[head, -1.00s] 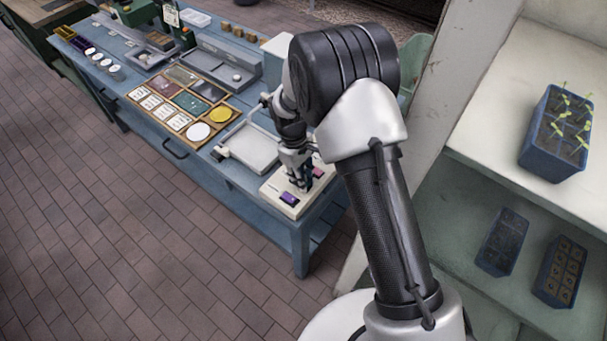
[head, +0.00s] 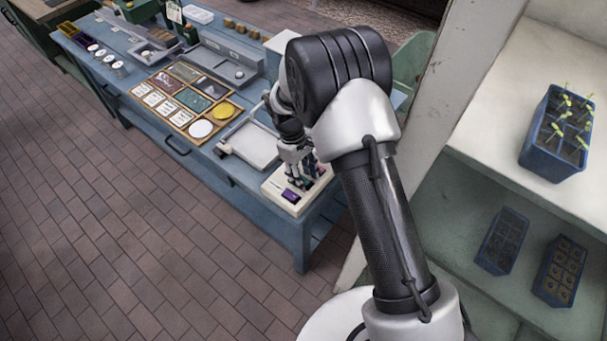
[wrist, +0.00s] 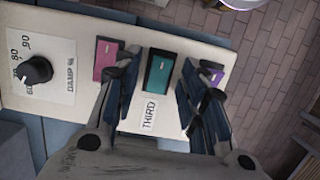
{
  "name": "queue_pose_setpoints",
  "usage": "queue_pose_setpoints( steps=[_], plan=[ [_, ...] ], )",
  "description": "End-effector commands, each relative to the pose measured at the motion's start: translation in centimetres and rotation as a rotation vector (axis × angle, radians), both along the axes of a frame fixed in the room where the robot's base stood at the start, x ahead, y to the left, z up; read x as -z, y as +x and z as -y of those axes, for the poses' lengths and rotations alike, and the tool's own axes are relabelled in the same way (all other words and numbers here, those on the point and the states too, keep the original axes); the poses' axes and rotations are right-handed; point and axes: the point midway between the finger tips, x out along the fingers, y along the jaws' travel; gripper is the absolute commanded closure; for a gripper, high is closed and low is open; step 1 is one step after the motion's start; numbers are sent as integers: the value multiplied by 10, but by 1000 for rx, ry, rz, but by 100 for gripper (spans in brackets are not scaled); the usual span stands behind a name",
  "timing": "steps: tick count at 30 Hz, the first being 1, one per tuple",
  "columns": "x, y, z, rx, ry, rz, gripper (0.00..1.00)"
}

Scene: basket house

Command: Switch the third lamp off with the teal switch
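The pale switch box (head: 276,191) sits at the near right corner of the blue bench. In the wrist view its face (wrist: 190,48) carries a pink switch (wrist: 106,58), the teal switch (wrist: 160,72) in the middle and a purple switch (wrist: 211,76). A label reading "THIRD" (wrist: 148,116) is beside the teal switch. My gripper (wrist: 161,68) is open, with one finger on each side of the teal switch. The fingers partly cover the pink and purple switches. I cannot tell whether a finger touches the box. The third lamp cannot be made out.
A black dial (wrist: 35,70) marked "DAMP %" is at the box's left. A grey tray (head: 252,147) and a wooden sample tray (head: 187,98) lie farther along the bench. A shelf with a blue seedling pot (head: 556,135) stands at the right. The brick floor at left is clear.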

Motion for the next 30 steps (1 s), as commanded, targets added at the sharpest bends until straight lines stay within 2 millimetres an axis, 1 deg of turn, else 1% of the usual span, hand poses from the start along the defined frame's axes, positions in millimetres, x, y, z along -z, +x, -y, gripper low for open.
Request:
queue_pose_setpoints(
  steps=[4,7,15,18,21,25,30],
  plan=[
    [-5,1,-1,0,1,2,62],
    [-18,3,-4,0,1,3,62],
    [-74,11,-13,0,2,4,62],
    [-92,13,-16,1,1,4,62],
    [-105,15,-18,0,1,2,62],
    [-115,16,-20,0,1,1,62],
    [-118,16,-20,0,0,0,62]
  ],
)
